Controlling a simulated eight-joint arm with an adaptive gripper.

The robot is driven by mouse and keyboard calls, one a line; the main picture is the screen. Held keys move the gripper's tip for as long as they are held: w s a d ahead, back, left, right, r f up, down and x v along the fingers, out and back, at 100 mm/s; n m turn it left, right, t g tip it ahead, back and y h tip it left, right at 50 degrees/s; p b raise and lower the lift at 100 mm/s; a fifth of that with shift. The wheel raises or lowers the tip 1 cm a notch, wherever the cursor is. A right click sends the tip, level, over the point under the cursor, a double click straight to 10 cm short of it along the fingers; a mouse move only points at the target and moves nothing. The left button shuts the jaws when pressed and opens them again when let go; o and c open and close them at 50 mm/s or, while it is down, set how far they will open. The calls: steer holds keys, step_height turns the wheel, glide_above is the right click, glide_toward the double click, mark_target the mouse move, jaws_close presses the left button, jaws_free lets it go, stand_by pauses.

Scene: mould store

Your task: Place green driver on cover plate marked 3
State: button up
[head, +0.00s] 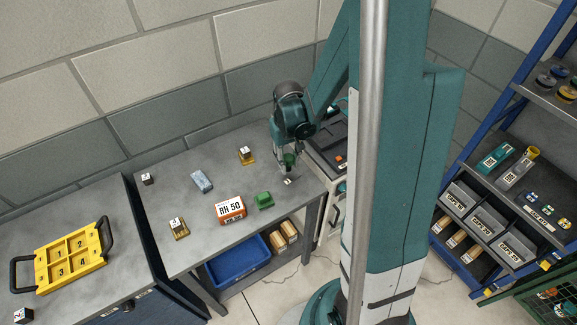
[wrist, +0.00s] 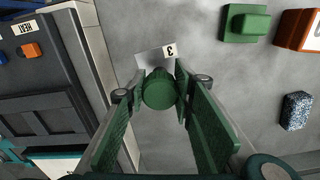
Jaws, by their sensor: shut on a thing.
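My gripper (wrist: 161,84) is shut on the green driver (wrist: 159,92), which shows end-on as a round green body between the fingers. In the head view my gripper (head: 288,158) is over the right end of the middle bench, with the driver partly hidden by the fingers. The pale cover plate marked 3 (wrist: 149,58) lies on the bench just beyond the driver in the wrist view, partly covered by it. The plate also shows in the head view (head: 288,182), just below the gripper. I cannot tell whether driver and plate touch.
Small marked pieces (head: 246,156) sit farther away. A dark unit (wrist: 45,90) borders the bench. A yellow numbered tray (head: 70,258) is far left.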

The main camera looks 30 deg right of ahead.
mark_target(288, 158)
steer(key=shift+f, duration=1.25)
steer(key=shift+f+b, duration=0.2)
steer(key=shift+b, duration=0.1)
steer(key=o, duration=0.9)
steer(key=shift+r, duration=0.2)
steer(key=shift+r+p, duration=0.7)
steer(key=shift+r, duration=5.3)
